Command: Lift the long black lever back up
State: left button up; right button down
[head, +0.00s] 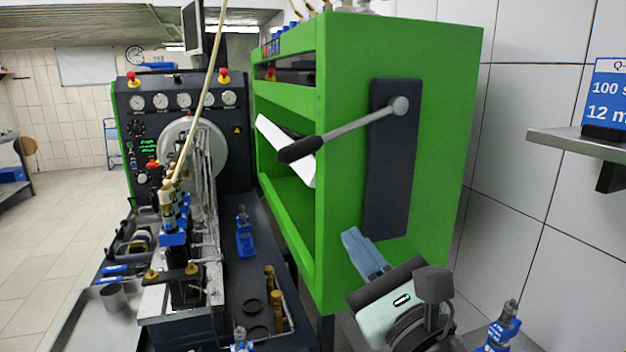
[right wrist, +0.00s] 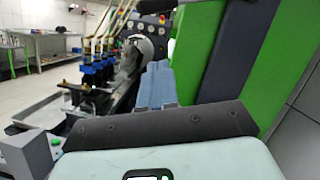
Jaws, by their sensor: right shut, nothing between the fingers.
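The long lever (head: 345,129) is a grey rod with a thick black grip (head: 300,149), mounted on a dark plate (head: 390,190) on the side of the green cabinet. From its pivot at the plate's top it slants left and slightly down. My right gripper (head: 360,247) is below the lever, near the cabinet's lower edge, apart from the grip. Its blue fingers are together and empty; they also show in the right wrist view (right wrist: 156,84). The lever cannot be made out in the right wrist view. My left gripper is not in view.
The green cabinet (head: 400,55) has open shelves with a white tilted panel (head: 268,130). A test bench with gauges (head: 160,101) and injectors (head: 172,215) stands to the left. A wall shelf with a sign (head: 608,98) is at right. The space in front of the lever looks clear.

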jog(key=shift+s+r, duration=0.25)
pick_arm(q)
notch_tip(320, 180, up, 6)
jog(key=p, duration=0.7)
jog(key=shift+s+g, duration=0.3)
pick_arm(e)
jog(key=s+r+x, duration=0.1)
jog(key=r+x, duration=0.1)
jog(key=x, duration=1.1)
jog(key=shift+a+r, duration=0.25)
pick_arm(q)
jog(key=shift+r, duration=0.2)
pick_arm(e)
jog(key=shift+s+r, duration=0.1)
